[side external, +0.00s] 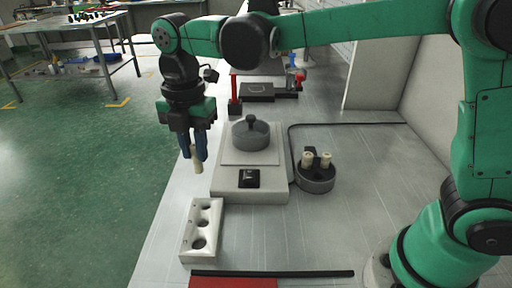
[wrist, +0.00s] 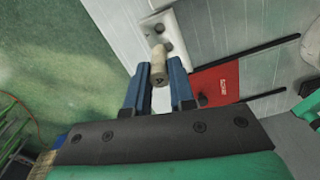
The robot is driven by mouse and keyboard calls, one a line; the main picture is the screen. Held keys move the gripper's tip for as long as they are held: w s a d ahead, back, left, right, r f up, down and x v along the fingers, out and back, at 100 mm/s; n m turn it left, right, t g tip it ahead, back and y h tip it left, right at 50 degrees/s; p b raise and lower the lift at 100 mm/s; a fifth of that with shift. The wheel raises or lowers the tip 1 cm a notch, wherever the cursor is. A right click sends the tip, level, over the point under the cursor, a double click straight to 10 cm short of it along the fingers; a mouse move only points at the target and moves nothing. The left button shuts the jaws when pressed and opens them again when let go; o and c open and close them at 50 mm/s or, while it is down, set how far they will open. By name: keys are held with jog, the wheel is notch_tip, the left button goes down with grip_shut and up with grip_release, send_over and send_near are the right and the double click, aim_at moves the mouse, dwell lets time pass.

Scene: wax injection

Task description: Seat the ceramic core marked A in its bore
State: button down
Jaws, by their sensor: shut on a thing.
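My gripper (side external: 195,158) is shut on a cream cylindrical ceramic core (side external: 197,162), held upright by two blue fingers. The white block with several round bores (side external: 201,231) lies on the table, below and in front of the held core in the side view. The core is above the table and apart from the block. In the wrist view part of the block (wrist: 170,22) shows beyond the core, which hides some of it.
A round dark holder (side external: 317,182) with cream cores stands on the right. A pale machine plate (side external: 232,184) with a grey lidded pot (side external: 250,133) is in the middle. A red mat (side external: 232,283) and a black bar (side external: 300,273) lie at the front. The table's left edge is near the block.

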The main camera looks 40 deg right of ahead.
notch_tip(320, 180, down, 11)
jog(key=shift+r, duration=0.1)
dwell(0.3)
jog(key=c, duration=0.7)
grip_release()
jog(key=shift+c, duration=0.2)
